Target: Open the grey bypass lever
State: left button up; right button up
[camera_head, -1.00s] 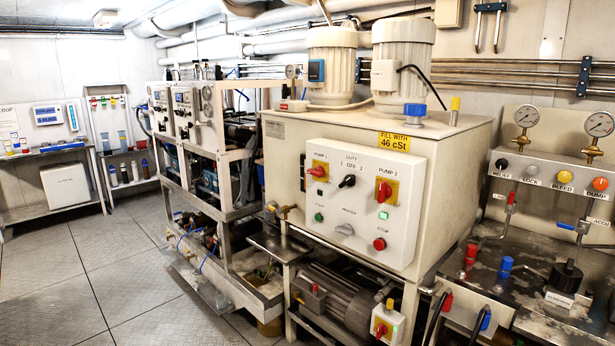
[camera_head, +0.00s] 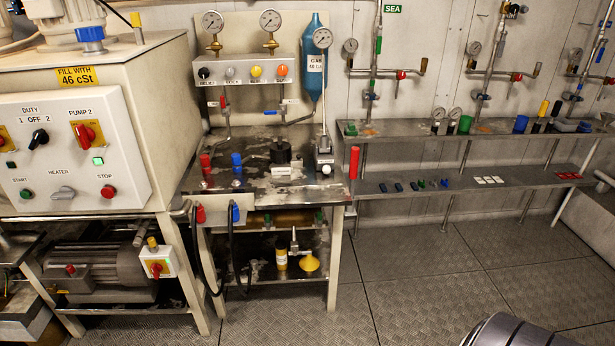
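I cannot make out a lever marked bypass. A grey knob (camera_head: 230,72) sits in the row on the gauge panel. Small valve handles show on the pipes of the right wall, among them a red one (camera_head: 401,75); a grey handle cannot be told there for sure. Neither of my grippers is in view.
The cream cabinet (camera_head: 150,85) with its switch panel (camera_head: 70,150) fills the left. The stained bench (camera_head: 220,190) stands in the middle. A long steel shelf (camera_head: 430,141) runs along the right wall. The plated floor (camera_head: 440,275) in front is clear.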

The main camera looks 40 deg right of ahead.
aim_at(295, 252)
jog(key=l+z, duration=0.15)
jog(key=z, duration=1.05)
